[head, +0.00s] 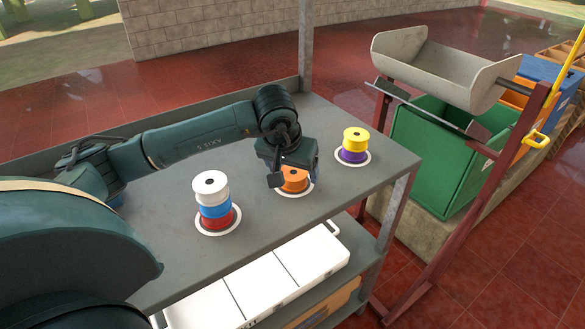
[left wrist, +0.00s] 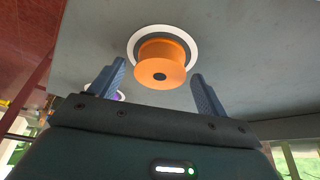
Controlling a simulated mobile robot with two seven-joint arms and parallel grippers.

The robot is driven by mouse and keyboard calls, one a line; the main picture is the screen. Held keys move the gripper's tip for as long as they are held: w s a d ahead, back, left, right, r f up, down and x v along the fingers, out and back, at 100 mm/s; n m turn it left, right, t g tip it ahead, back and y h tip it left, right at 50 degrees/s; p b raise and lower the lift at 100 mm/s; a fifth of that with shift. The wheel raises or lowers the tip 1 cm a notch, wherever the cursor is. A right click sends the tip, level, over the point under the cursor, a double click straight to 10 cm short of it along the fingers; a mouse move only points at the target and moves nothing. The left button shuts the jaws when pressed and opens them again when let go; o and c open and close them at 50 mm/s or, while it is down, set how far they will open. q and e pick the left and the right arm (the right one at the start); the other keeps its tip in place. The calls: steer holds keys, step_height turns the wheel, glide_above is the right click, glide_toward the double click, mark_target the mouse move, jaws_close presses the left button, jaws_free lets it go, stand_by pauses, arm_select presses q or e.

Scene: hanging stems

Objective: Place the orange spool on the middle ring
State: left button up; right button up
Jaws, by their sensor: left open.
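The orange spool (head: 294,180) sits on the middle white ring (head: 305,192) on the grey table. In the left wrist view the orange spool (left wrist: 160,62) stands on the white ring (left wrist: 166,28), which shows around its base. My left gripper (head: 283,172) is at the middle ring, partly in front of the spool. In the left wrist view my left gripper (left wrist: 158,78) is open, its two blue-grey fingers apart on either side of the spool, with gaps to it. My right gripper is not in view.
A stack of white (head: 210,185), blue (head: 214,207) and red (head: 218,219) spools stands on the left ring. A yellow spool (head: 355,137) sits on a purple spool (head: 353,155) on the right ring. A metal post (head: 305,50) rises at the table's back edge.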

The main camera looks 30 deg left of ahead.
arm_select(q)
steer(key=v, duration=1.1)
steer(key=shift+r, duration=0.35)
steer(key=shift+s+d, duration=0.1)
steer(key=shift+s, duration=0.05)
